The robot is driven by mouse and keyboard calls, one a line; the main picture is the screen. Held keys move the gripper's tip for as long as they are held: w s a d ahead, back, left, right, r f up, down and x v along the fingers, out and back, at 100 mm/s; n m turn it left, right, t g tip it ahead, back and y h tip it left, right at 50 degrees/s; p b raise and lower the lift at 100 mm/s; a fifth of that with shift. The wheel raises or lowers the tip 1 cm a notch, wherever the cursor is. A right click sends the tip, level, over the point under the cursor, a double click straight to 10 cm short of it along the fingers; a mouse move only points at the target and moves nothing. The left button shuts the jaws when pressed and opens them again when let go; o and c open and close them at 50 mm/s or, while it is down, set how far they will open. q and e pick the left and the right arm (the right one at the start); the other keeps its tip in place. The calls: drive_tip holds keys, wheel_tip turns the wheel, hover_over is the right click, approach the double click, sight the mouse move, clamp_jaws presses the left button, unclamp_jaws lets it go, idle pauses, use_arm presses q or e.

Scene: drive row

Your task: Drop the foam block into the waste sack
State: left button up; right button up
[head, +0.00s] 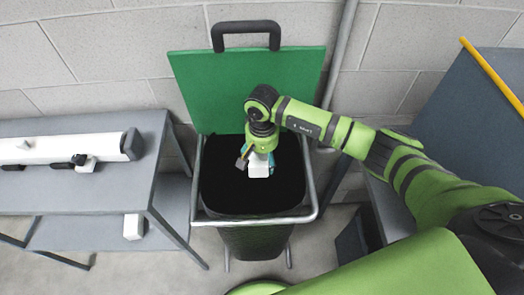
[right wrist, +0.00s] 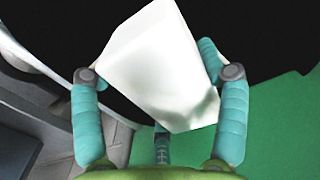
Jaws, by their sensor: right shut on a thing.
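The white foam block (head: 258,169) is held in my right gripper (head: 256,158), over the open mouth of the black waste sack (head: 222,188). In the right wrist view the block (right wrist: 160,62) is tilted between the teal fingers, with dark sack behind it. The sack hangs in a metal frame (head: 315,178) with its green lid (head: 196,84) raised against the wall. The block appears inside the outline of the opening; its exact height relative to the rim is hard to tell. My left gripper is not in view.
A grey bench (head: 60,195) stands at the left with a long white cylindrical thing (head: 65,149) on it. A grey surface with a yellow bar (head: 490,70) is at the right. A block wall and a grey pipe (head: 341,55) stand behind the sack.

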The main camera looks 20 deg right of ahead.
drive_tip(key=shift+f, duration=0.8)
drive_tip(key=shift+w+f+b, duration=0.15)
drive_tip(key=shift+f+b, duration=0.2)
drive_tip(key=shift+f, duration=0.1)
drive_tip(key=o, duration=1)
drive_tip(key=shift+d, duration=0.1)
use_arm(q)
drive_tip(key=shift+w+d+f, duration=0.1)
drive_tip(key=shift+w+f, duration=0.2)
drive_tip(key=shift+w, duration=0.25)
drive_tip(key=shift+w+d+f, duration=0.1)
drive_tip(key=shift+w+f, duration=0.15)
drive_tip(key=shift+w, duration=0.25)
use_arm(e)
wheel_tip(320, 180, up, 12)
